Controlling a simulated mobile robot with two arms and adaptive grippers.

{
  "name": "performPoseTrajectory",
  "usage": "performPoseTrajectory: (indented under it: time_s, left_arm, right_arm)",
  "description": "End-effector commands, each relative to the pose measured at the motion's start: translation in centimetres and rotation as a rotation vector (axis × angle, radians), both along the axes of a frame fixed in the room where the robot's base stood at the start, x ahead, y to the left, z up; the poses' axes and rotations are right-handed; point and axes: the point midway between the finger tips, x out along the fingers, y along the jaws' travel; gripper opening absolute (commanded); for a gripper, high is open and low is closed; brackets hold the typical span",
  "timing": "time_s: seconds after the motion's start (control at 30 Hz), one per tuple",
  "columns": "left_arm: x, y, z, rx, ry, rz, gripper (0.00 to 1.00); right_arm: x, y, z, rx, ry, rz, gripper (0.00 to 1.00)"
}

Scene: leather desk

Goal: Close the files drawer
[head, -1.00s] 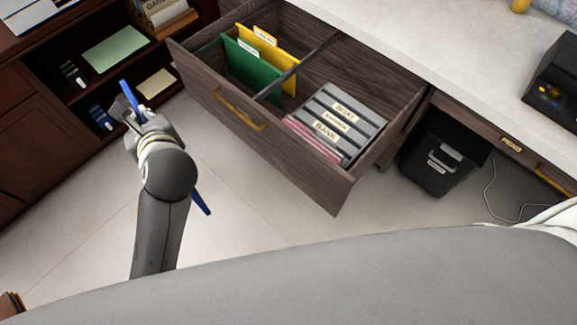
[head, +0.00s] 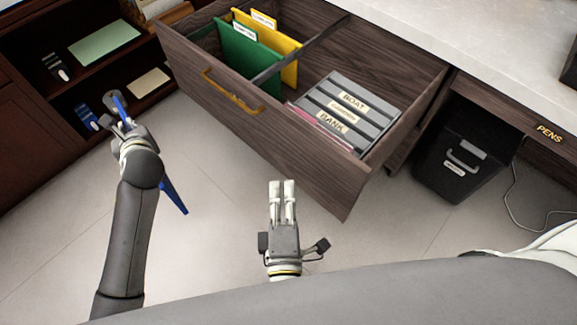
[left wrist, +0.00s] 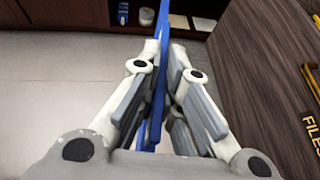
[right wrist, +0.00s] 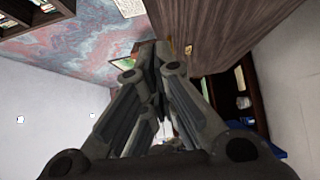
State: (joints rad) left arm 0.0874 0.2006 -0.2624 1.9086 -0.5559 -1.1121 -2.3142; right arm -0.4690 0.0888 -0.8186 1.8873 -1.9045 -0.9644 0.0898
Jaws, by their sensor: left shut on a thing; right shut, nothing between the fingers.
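The files drawer (head: 300,150) is pulled out from the desk, with a brass handle (head: 232,92) on its wooden front. In the left wrist view its front shows at the right with a FILES label (left wrist: 311,133). My left gripper (head: 120,112) is left of the drawer, shut on a blue flat thing (head: 172,192), which also stands between the fingers in the left wrist view (left wrist: 159,80). My right gripper (head: 282,183) is shut and empty, in front of and below the drawer front, apart from it in the head view.
The drawer holds a green folder (head: 236,62), a yellow folder (head: 276,48) and grey binders (head: 350,112). A black bin (head: 460,150) stands right of it. A dark shelf (head: 100,85) is at the left. The floor in front is clear.

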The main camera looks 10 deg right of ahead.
Motion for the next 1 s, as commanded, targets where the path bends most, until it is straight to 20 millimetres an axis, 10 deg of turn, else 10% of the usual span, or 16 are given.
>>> performPoseTrajectory:
  time_s: [0.5,1.0]
  left_arm:
    - [0.0,0.0,1.6,0.001,-0.002,0.000,0.00]
    - [0.0,0.0,2.2,0.001,-0.002,0.000,0.00]
  right_arm:
    - [9.8,-1.9,0.2,-0.002,0.001,-0.001,0.00]
    - [11.6,-4.7,0.0,-0.001,0.003,0.001,0.00]
